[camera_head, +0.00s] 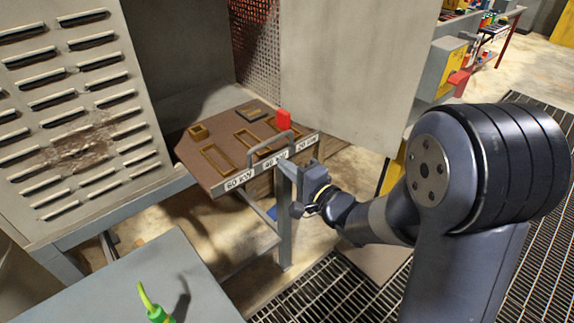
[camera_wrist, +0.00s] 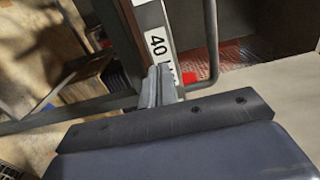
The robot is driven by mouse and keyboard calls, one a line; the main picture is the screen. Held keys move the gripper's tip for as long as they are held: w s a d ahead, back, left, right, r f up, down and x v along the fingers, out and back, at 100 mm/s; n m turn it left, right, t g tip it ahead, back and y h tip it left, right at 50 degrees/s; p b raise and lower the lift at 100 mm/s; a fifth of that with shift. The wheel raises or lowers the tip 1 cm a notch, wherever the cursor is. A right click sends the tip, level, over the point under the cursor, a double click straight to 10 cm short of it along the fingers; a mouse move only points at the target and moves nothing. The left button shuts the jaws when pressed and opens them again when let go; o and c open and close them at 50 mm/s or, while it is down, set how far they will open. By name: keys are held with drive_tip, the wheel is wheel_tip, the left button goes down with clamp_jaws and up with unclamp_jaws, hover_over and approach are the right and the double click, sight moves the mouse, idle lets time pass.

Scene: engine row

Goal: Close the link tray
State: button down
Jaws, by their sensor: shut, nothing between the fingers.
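The link tray (camera_head: 195,165) is a brown board with brass-coloured rectangular frames, and it sticks out of the grey cabinet. Its white front strip (camera_head: 238,184) carries labels, of which 60 and 40 are readable. A grey loop handle (camera_head: 292,140) rises at the front, and it also shows in the wrist view (camera_wrist: 212,45). A red piece (camera_head: 283,118) stands near the right part of the tray. My gripper (camera_head: 285,164) is shut and empty at the front strip, by the 40 label. In the wrist view its fingertips (camera_wrist: 158,88) lie against or just before the strip; contact cannot be told.
A grey table (camera_head: 150,285) with a green object (camera_head: 155,308) is at front left. Floor grating lies below right.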

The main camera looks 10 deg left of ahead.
sight(235, 127)
drive_tip(key=shift+w+a, duration=0.1)
idle(0.3)
drive_tip(key=x, duration=2.1)
drive_tip(key=shift+a, duration=0.2)
drive_tip(key=shift+w+a, duration=0.25)
drive_tip(key=shift+w+a+r, duration=0.1)
drive_tip(key=shift+r, duration=0.15)
drive_tip(key=shift+r, duration=0.1)
